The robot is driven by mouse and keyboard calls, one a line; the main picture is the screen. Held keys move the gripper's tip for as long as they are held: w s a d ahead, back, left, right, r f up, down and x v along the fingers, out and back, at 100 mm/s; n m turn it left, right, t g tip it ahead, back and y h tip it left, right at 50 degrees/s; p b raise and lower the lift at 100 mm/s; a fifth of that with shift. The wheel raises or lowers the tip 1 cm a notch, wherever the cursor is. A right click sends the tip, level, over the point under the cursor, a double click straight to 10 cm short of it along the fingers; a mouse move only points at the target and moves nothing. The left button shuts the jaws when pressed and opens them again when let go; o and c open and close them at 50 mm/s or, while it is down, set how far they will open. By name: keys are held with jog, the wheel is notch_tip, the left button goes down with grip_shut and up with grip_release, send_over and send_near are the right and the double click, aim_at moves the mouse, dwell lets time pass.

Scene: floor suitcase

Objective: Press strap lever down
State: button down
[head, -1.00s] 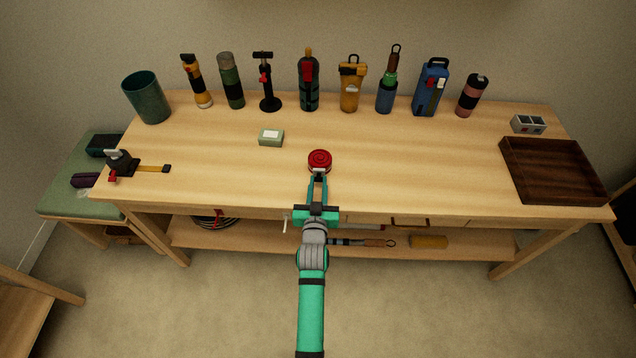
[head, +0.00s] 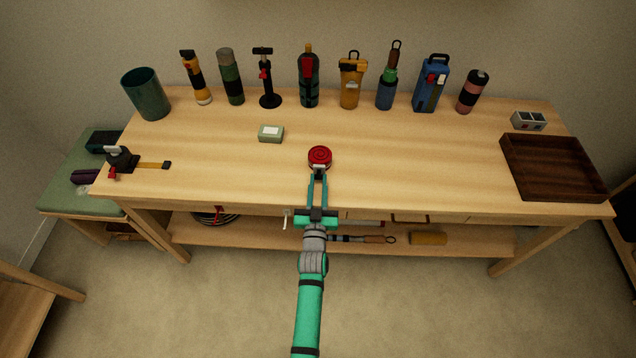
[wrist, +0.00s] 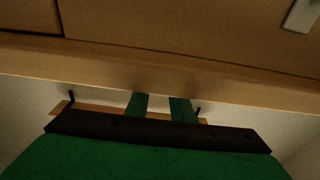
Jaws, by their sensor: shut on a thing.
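A red coiled strap (head: 320,153) with a small grey metal end facing me is at the middle of the bench. My gripper (head: 319,173) is shut on the near end of this strap coil; its fingers also show in the wrist view (wrist: 160,106), but the coil does not. Whether the coil touches the bench top is hard to tell. A dark clamp-like piece (head: 124,162) with a pale top lever, a red part and a yellow strap (head: 153,165) lies at the bench's left end, away from my gripper. Which part is the strap lever is unclear.
The wooden bench (head: 420,170) has several bottles and tools along its back edge. A dark wooden tray (head: 510,183) is at the right end. Free bench top lies on both sides of my gripper.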

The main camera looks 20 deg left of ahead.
jog(key=shift+f, duration=0.1)
dwell(0.6)
jog(key=c, duration=1.5)
grip_release()
jog(key=shift+s, duration=0.55)
jog(key=v, duration=0.9)
jog(key=shift+s+d+f, duration=0.2)
jog(key=shift+s, duration=0.1)
